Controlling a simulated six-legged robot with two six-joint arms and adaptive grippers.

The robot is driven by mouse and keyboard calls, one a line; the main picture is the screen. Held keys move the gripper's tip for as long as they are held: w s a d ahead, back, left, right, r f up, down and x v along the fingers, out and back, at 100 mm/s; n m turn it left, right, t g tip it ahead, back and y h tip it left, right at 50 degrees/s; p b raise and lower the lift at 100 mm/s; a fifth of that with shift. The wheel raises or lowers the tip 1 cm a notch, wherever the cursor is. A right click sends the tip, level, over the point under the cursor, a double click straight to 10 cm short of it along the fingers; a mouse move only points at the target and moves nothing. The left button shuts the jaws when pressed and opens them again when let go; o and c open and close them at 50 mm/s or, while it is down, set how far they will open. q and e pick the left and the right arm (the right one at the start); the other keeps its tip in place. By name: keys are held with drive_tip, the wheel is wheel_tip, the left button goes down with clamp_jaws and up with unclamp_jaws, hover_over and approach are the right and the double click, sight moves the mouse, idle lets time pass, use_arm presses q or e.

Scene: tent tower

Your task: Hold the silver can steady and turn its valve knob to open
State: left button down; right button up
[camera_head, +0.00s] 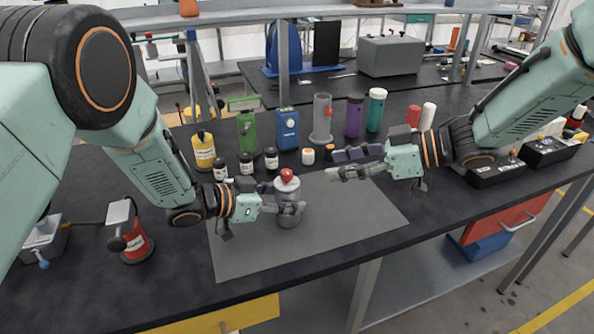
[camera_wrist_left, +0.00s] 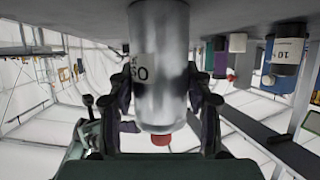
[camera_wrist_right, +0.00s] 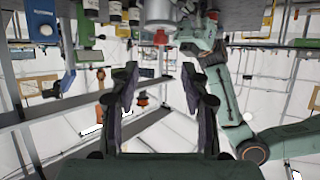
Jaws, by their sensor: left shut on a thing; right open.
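The silver can (camera_head: 288,208) stands upright on the grey mat (camera_head: 350,232), with a red valve knob (camera_head: 287,175) on top. My left gripper (camera_head: 292,209) is shut around the can's body from the left. In the left wrist view the can (camera_wrist_left: 160,60) sits between both fingers, and part of the red knob (camera_wrist_left: 161,139) shows past its top. My right gripper (camera_head: 350,163) is open and empty, to the right of the can and apart from it. In the right wrist view the knob (camera_wrist_right: 160,37) shows beyond the open fingers (camera_wrist_right: 166,100).
Behind the mat stand small black jars (camera_head: 271,158), a yellow bottle (camera_head: 203,148), a green device (camera_head: 247,130), a blue box (camera_head: 288,128) and purple and teal bottles (camera_head: 376,108). A red canister (camera_head: 136,243) is at left. The mat's right part is clear.

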sight(291, 173)
drive_tip(key=x, duration=1)
drive_tip(key=shift+r, duration=0.1)
drive_tip(key=shift+c, duration=0.2)
clamp_jaws()
